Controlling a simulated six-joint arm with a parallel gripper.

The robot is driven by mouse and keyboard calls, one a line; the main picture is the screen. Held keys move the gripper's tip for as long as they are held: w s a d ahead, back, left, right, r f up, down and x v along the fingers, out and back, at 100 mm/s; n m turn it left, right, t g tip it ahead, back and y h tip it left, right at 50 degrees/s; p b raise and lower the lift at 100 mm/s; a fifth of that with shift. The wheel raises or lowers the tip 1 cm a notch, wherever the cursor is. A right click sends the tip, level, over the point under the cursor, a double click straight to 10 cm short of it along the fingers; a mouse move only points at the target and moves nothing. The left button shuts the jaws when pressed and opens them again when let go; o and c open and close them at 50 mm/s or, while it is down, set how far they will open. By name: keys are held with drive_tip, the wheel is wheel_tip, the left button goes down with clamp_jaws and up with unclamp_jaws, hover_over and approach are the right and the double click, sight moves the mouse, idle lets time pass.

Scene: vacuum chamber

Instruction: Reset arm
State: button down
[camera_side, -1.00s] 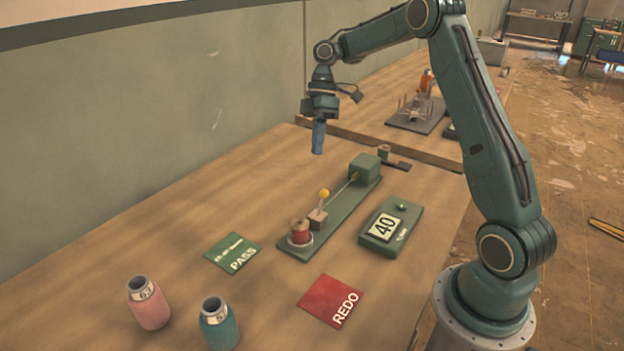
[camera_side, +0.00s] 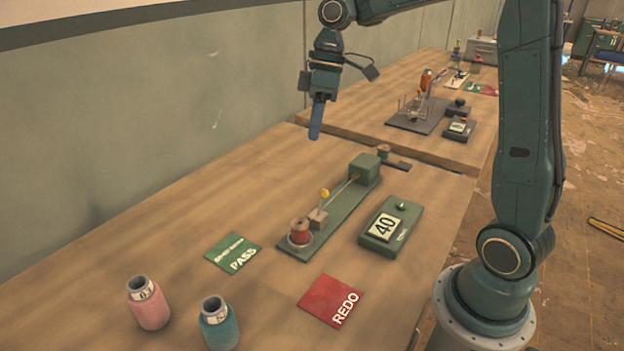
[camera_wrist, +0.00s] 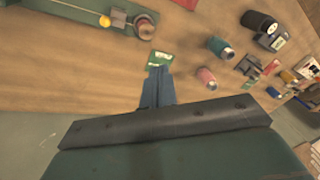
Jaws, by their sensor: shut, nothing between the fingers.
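My gripper (camera_side: 317,120) is shut and empty, with its blue fingers pointing down. It hangs above the far part of the wooden table (camera_side: 130,230), near the wall and up and left of the green winding device (camera_side: 328,222), apart from everything. In the wrist view the closed fingers (camera_wrist: 158,88) show in the middle, and the green PASS card (camera_wrist: 159,60) shows just beyond their tips. The green device with its yellow knob and red spool (camera_wrist: 145,27) is at the top left there.
A pink bottle (camera_side: 149,303) and a teal bottle (camera_side: 218,325) stand near the front. A red REDO card (camera_side: 331,300) and a green counter reading 40 (camera_side: 391,227) lie right of the device. A second table (camera_side: 370,124) behind holds a dark apparatus. The left of the table is clear.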

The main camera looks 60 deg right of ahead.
drive_tip(key=s+a+r+m+t+h, duration=0.25)
drive_tip(key=s+a+r, duration=0.2)
drive_tip(key=s, duration=0.45)
drive_tip(key=s+f+m+t, duration=0.3)
drive_tip(key=s+m, duration=0.1)
drive_tip(key=s, duration=0.7)
drive_tip(key=shift+s+h, duration=0.2)
drive_tip(key=shift+h, duration=0.15)
